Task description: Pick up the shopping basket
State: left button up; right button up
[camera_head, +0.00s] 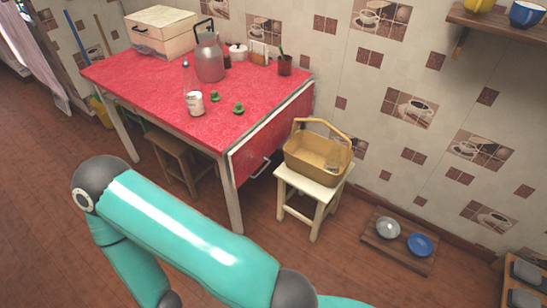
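The shopping basket (306,162) is tan-yellow with an arched handle over its top. It stands upright on a small cream stool (320,181), to the right of a red-topped table (151,73). Its inside looks empty. A teal arm of mine with dark joints crosses the lower left and bottom of the view, in front of the floor. Neither of my grippers shows in this view, and nothing of mine touches the basket.
The table carries a grey jug (209,62), a white box (160,28), a labelled bottle (194,100) and small green items. A brown stool (172,150) is under it. A wooden board (381,248) with two bowls lies on the floor at right. A wall shelf (490,24) is upper right.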

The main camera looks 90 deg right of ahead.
aim_at(305, 152)
jog(key=u, duration=0.4)
jog(key=i, duration=0.5)
jog(key=z, duration=2.05)
jog(key=i, duration=0.15)
jog(key=z, duration=1.8)
jog(key=k, duration=0.5)
jog(key=z, duration=0.2)
jog(key=i, duration=2.05)
jog(key=u, duration=0.3)
